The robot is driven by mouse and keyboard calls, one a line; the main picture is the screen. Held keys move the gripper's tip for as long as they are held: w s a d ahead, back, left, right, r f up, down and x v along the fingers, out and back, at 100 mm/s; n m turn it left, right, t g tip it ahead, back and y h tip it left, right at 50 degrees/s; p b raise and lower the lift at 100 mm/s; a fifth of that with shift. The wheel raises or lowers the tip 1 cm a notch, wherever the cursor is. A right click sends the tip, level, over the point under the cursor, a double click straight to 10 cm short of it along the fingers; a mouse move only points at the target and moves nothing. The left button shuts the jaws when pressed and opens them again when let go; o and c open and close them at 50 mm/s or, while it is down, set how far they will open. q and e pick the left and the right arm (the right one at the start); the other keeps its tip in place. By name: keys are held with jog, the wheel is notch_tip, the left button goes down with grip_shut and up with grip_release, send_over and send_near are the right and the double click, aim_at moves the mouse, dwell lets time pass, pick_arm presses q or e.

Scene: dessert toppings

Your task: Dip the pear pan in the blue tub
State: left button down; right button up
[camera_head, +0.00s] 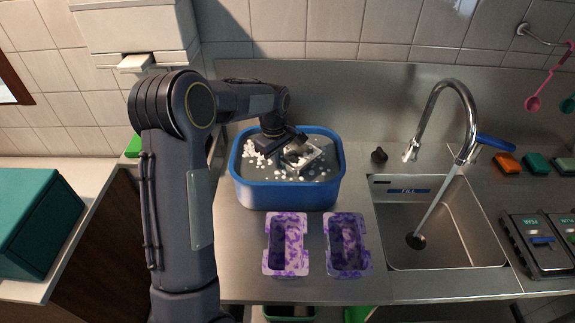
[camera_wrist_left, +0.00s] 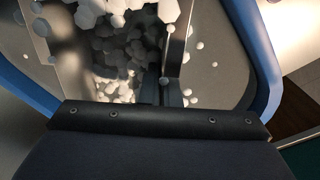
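The blue tub (camera_head: 290,197) stands on the steel counter, filled with greyish water and white foam beads. A light metal pan (camera_head: 318,152) is down in the tub among the foam; no label on it can be read, but it fits the pear pan. My left gripper (camera_head: 297,152) reaches into the tub from above and appears shut on the pan's edge. In the left wrist view the pan's metal wall (camera_wrist_left: 68,60) shows beside dark fingers (camera_wrist_left: 172,85), with foam clumps over its inside. The tub's blue rim (camera_wrist_left: 262,60) shows too. My right gripper is out of view.
Two purple-smeared pans (camera_head: 271,262) (camera_head: 333,265) stand side by side in front of the tub. A sink (camera_head: 440,255) with running tap (camera_head: 470,115) is to the right. Dark labelled stands (camera_head: 545,262) and sponges (camera_head: 507,163) lie farther right. A teal box (camera_head: 35,225) is at left.

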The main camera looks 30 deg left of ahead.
pick_arm(q)
jog(key=shift+r+p, duration=1.9)
jog(key=shift+r, duration=2.15)
jog(key=shift+f, duration=0.1)
